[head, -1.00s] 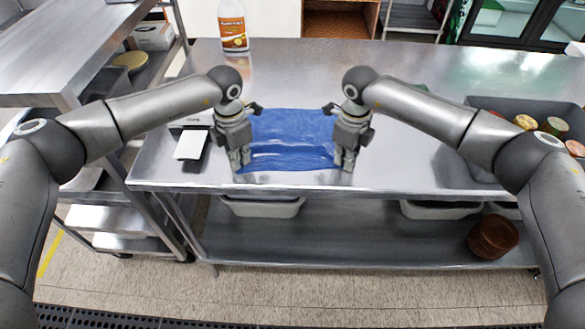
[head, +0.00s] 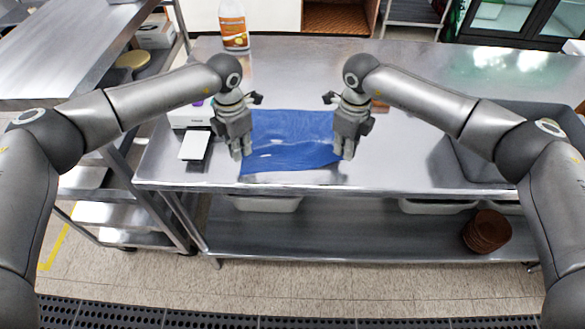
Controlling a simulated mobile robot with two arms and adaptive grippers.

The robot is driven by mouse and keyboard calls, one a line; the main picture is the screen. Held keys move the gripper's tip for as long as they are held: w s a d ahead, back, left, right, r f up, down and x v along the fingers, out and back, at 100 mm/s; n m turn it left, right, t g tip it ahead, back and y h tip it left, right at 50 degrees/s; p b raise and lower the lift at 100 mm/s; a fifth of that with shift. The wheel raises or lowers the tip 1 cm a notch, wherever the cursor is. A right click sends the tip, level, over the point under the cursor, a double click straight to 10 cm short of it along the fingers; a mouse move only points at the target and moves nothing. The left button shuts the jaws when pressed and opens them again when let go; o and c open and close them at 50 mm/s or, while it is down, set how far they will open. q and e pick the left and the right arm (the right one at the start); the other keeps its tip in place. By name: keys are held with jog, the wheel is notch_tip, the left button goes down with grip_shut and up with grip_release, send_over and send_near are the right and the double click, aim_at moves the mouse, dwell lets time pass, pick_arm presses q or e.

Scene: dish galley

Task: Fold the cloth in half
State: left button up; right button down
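The blue cloth (head: 290,135) lies spread on the steel table, with a rippled, shiny band across its nearer part. My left gripper (head: 241,152) points down at the cloth's left edge. My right gripper (head: 344,153) points down at its right edge. Both are a little behind the cloth's near edge. The fingertips are small and partly hidden. I cannot tell whether either gripper has cloth between its fingers.
The steel table (head: 420,150) has clear room right of the cloth. A white device with a pale flat plate (head: 195,145) stands to the left. A bottle (head: 234,25) is at the back. A grey bin (head: 475,160) is at the right. Brown bowls (head: 487,232) sit on the lower shelf.

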aim_at(246, 170)
pick_arm(q)
jog(key=o, duration=0.9)
jog(key=shift+o, duration=0.2)
jog(key=shift+c, duration=0.4)
jog(key=shift+d+r, duration=0.1)
jog(key=shift+r, duration=0.05)
jog(key=shift+c, duration=1.1)
notch_tip(246, 170, up, 5)
jog(key=s+n, duration=0.2)
jog(key=f, duration=0.9)
jog(key=shift+w+d+f, duration=0.2)
jog(key=shift+d+f, duration=0.05)
jog(key=shift+d, duration=0.15)
jog(key=shift+f, duration=0.1)
